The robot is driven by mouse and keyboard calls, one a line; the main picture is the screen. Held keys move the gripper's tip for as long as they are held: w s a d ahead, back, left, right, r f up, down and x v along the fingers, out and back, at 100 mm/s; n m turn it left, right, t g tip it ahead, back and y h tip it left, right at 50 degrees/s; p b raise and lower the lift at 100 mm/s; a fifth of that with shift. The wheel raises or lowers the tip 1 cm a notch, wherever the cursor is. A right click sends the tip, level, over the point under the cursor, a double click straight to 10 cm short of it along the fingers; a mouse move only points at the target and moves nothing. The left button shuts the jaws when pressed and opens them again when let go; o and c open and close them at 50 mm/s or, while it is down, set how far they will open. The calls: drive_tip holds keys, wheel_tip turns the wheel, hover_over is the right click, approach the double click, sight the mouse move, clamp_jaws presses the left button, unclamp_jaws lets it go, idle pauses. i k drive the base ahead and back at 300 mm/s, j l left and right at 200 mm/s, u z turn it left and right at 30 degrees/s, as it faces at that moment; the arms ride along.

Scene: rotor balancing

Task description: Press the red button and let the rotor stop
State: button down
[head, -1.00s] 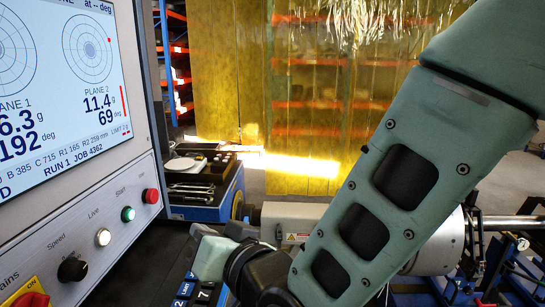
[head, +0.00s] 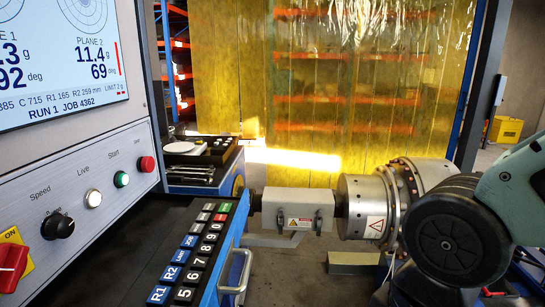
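The red button (head: 147,164) is a round red cap at the right end of the row on the grey control panel (head: 80,175), at the left of the head view. Nothing touches it. The rotor (head: 362,190), a silver metal body with a warning triangle, lies level right of centre. My arm's dark round joint hides part of its right side. I cannot tell whether the rotor turns. My gripper is not in view; only arm links show at the lower right.
A green Start button (head: 122,179), white Live button (head: 93,198), black Speed knob (head: 58,225) and red mains switch (head: 10,265) share the panel. A keypad (head: 190,255) stands in front. A grey drive housing (head: 296,207) adjoins the rotor. A yellow strip curtain (head: 340,90) hangs behind.

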sight(148, 162)
drive_tip(key=k+j+u, duration=0.1)
drive_tip(key=u, duration=1.25)
